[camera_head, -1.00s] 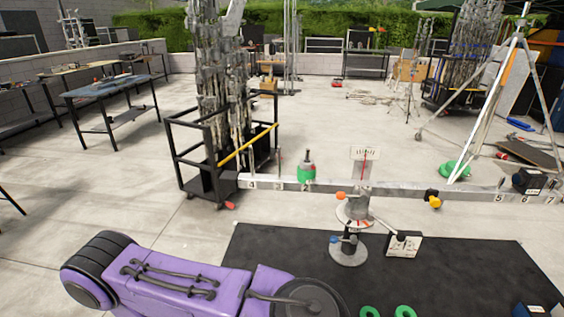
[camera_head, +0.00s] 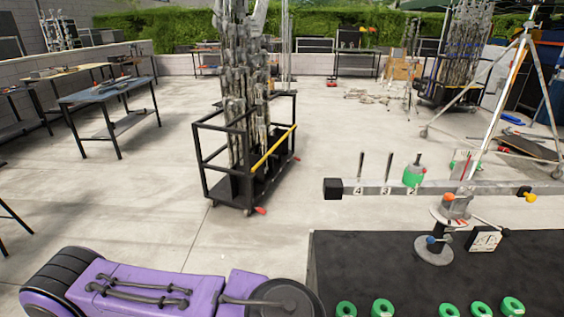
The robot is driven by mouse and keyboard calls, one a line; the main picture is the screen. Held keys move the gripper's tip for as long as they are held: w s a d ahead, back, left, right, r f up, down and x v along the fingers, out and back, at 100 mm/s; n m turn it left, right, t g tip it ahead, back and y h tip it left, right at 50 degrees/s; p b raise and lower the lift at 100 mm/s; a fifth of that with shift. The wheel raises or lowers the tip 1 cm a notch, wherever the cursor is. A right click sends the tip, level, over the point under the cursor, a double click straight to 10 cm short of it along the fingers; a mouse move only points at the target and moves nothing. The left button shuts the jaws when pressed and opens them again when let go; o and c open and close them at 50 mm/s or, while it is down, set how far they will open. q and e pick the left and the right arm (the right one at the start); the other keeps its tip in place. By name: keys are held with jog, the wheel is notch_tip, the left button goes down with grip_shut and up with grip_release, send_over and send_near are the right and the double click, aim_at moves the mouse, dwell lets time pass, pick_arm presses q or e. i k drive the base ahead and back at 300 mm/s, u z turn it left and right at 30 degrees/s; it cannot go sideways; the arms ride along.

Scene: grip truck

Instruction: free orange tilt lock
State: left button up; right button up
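A small orange knob (camera_head: 449,196), which looks like the tilt lock, sits on the pivot head of a grey stand (camera_head: 434,250), just under a long grey beam (camera_head: 385,189). A yellow-orange knob (camera_head: 529,196) hangs on the beam farther right. A blue knob (camera_head: 430,240) is lower on the stand. The beam looks roughly level, with a green weight (camera_head: 414,174) on one of its pegs. My purple left arm crosses the bottom left, ending in a black round joint well left of the stand. Neither gripper shows.
The stand is on a black tabletop (camera_head: 390,268) with several green rings (camera_head: 382,308) along its front. A small white dial (camera_head: 484,239) is beside the stand. A black wheeled cart (camera_head: 247,165) holds metal stands. Open concrete floor lies left of the tabletop.

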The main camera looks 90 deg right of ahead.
aim_at(449, 196)
jog(key=i, duration=1.3)
jog(key=z, duration=2.95)
jog(key=i, duration=1.95)
jog(key=z, duration=1.85)
